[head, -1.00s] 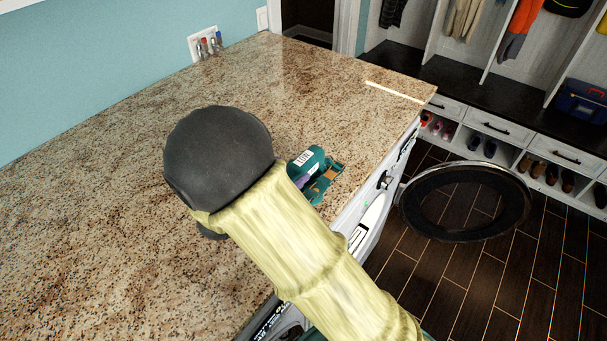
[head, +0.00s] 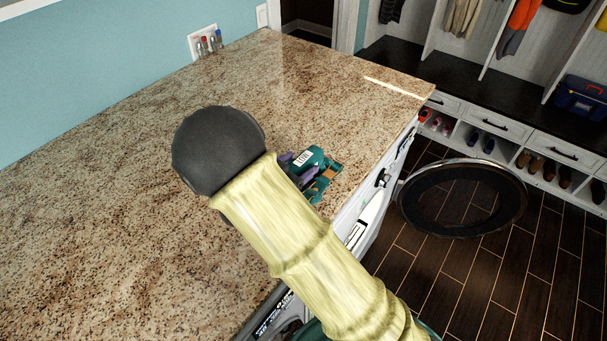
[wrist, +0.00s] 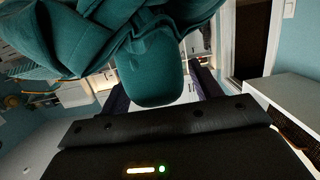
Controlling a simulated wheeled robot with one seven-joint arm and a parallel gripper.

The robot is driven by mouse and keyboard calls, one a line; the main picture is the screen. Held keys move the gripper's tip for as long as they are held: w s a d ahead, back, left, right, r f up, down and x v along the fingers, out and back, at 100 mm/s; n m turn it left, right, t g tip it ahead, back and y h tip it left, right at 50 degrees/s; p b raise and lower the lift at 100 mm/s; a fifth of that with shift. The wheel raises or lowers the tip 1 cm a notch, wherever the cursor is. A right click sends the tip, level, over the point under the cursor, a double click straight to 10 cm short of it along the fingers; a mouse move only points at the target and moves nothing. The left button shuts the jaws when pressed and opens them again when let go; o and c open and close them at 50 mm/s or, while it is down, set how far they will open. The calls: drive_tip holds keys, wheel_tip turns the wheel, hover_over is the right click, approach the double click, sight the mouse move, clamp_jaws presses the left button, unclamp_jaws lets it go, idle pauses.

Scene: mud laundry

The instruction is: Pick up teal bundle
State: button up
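The teal bundle (head: 325,163), of folded cloth, shows in the head view near the counter's right edge, partly behind my arm, with a white label beside it. In the wrist view the teal cloth (wrist: 155,75) fills the upper middle, very close, with a rounded fold hanging down in front of the palm. My gripper (wrist: 165,92) has dark fingers apart on either side of that fold, with a pale gap towards the right finger. In the head view my gripper (head: 297,169) is mostly hidden by my forearm; small purplish parts show against the bundle. Firm contact cannot be seen.
The speckled granite counter (head: 110,190) is broad and mostly clear. An open round appliance door (head: 462,198) juts out right of the counter. Shoe cubbies (head: 510,150) line the far side.

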drive_tip(key=c, duration=1.2)
drive_tip(key=shift+c, duration=0.2)
drive_tip(key=shift+r, duration=0.1)
wheel_tip(320, 180, up, 10)
drive_tip(key=shift+f+b, duration=0.1)
drive_tip(key=shift+b, duration=1.1)
